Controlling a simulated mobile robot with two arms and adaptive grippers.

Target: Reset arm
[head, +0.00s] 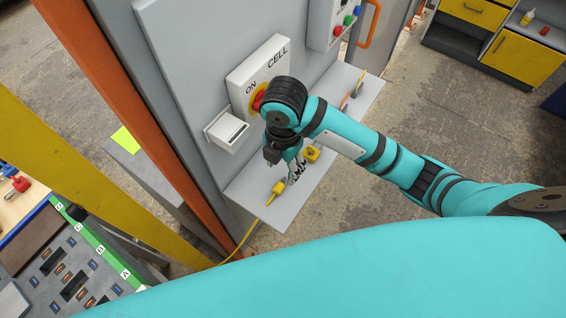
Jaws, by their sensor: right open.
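My right arm comes in from the right in the head view. Its gripper (285,157) points down over a grey shelf (287,213) on the grey panel and is open. I see nothing held in it. A yellow item (277,188) and another yellow piece (311,154) lie on the shelf close to the gripper. Behind the wrist, a switch box (250,77) marked "ON" and "CELL" has a red knob on yellow, partly hidden by the wrist. My left gripper does not show.
A small white box (226,130) sticks out from the panel. A box with coloured buttons (333,22) is at the top. An orange post (120,90) and a yellow beam (85,170) stand left. A lettered board (75,265) is at lower left. Yellow-fronted cabinets (521,55) are far right.

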